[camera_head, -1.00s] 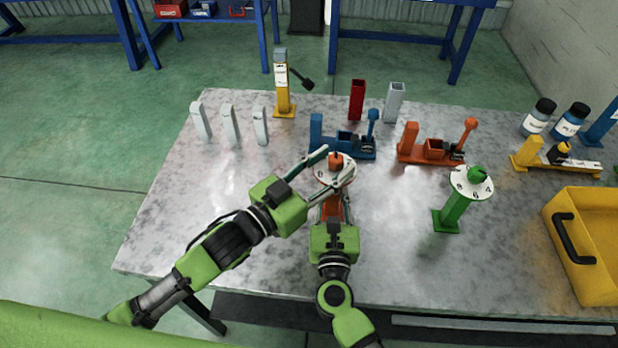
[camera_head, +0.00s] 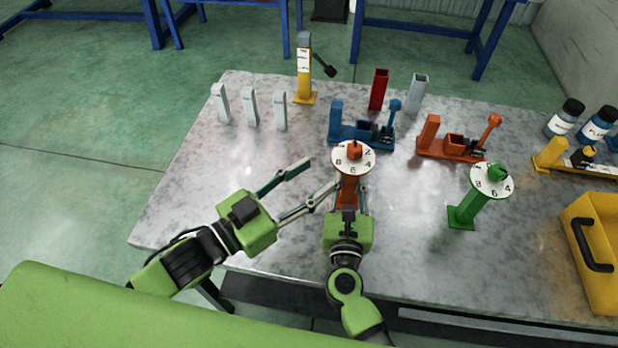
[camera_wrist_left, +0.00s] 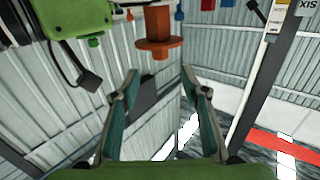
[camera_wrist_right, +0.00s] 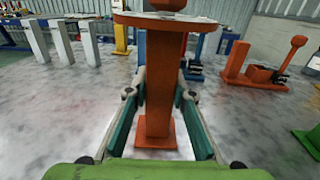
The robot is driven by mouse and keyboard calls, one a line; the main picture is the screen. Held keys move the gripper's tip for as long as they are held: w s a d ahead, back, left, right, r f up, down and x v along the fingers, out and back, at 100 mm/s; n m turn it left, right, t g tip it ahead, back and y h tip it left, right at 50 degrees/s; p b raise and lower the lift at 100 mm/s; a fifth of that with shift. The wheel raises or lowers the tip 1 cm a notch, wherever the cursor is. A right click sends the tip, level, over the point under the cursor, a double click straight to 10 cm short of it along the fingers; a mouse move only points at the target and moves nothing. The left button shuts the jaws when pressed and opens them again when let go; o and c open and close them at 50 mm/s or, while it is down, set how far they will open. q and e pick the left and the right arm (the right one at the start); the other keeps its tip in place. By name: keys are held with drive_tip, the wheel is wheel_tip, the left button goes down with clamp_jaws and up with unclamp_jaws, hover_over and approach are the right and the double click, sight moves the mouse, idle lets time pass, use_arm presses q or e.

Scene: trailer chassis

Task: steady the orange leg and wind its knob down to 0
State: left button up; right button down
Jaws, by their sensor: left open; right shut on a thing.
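The orange leg (camera_head: 348,190) stands upright on the table, topped by a white numbered dial (camera_head: 341,163) and an orange knob (camera_head: 355,151). Numerals 8, 6, 4 and 2 are readable; I cannot tell the knob's setting. My right gripper (camera_wrist_right: 158,95) is shut on the leg's orange post (camera_wrist_right: 157,112) below the dial. My left gripper (camera_head: 318,176) is open and empty, left of the dial and apart from the knob. In the left wrist view, its fingers (camera_wrist_left: 159,78) are spread, with an orange flanged part (camera_wrist_left: 158,45) beyond them.
A green leg with a dial (camera_head: 467,207) stands to the right. Blue (camera_head: 350,135) and orange (camera_head: 450,150) fixtures stand behind. White pieces (camera_head: 251,107) and a yellow leg (camera_head: 304,75) are at the back left. A yellow bin (camera_head: 590,215) is at right. The table's left front is clear.

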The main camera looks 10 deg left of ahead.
drive_tip(key=c, duration=1.4)
unclamp_jaws()
drive_tip(key=shift+c, duration=0.2)
drive_tip(key=shift+s, duration=0.1)
drive_tip(key=s, duration=0.4)
drive_tip(key=s+b, duration=0.1)
drive_tip(key=s, duration=0.1)
drive_tip(key=shift+s+d+f, duration=0.1)
drive_tip(key=shift+s+d, duration=0.15)
drive_tip(key=shift+s, duration=0.65)
drive_tip(key=o, duration=0.5)
drive_tip(key=shift+o, duration=0.2)
